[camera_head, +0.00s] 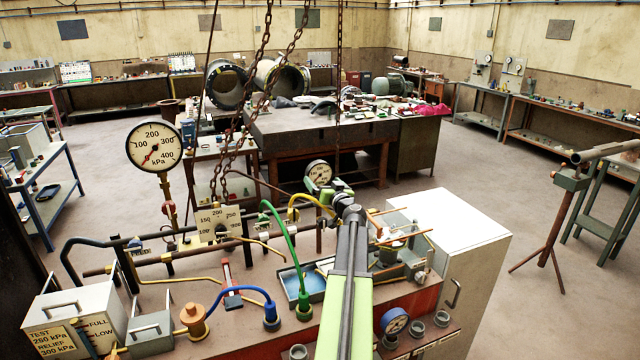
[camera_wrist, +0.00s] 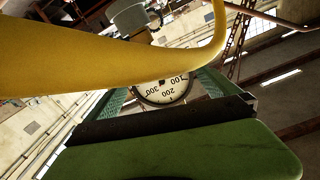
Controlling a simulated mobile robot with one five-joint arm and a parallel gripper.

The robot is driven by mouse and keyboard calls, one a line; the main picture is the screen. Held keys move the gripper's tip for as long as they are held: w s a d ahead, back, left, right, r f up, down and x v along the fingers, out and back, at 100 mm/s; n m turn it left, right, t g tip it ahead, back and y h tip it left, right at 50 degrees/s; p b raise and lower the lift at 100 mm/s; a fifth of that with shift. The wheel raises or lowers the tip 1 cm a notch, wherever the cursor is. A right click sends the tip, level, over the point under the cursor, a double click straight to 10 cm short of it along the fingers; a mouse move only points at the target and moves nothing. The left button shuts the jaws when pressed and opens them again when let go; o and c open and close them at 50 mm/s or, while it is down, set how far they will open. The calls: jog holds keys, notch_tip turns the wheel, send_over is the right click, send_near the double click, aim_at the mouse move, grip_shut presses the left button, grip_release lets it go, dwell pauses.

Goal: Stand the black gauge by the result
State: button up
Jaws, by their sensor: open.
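A round white-faced gauge with a dark rim (camera_head: 319,173) stands just behind my gripper (camera_head: 329,192) in the head view. Its upside-down face (camera_wrist: 165,90) shows past the dark-padded green jaw in the wrist view. My gripper is open; I cannot tell whether the gauge is between the jaws. A larger dark-rimmed gauge (camera_head: 154,146) stands on a stem at the left, its red needle pointing low left. A square dial plate (camera_head: 218,225) is behind the bench pipes. A blue-rimmed gauge (camera_head: 394,322) is at the front right. Which gauge is the black one is unclear.
A yellow hose (camera_wrist: 130,72) crosses close before the wrist camera. Green (camera_head: 283,235) and blue (camera_head: 240,291) hoses arch over the bench. Chains (camera_head: 257,70) hang behind. A box labelled TEST 250 kPa, RELIEF 300 kPa (camera_head: 60,338) stands front left. The white cabinet top (camera_head: 450,225) is clear.

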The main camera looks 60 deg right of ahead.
aim_at(320, 177)
jog(key=shift+w+d+r, duration=0.15)
jog(key=shift+w+d, duration=0.25)
jog(key=x, duration=0.4)
jog(key=shift+w+d, duration=0.1)
jog(key=shift+w, duration=0.1)
jog(key=shift+s+r, duration=0.1)
jog(key=shift+c, duration=0.4)
jog(key=c, duration=1.5)
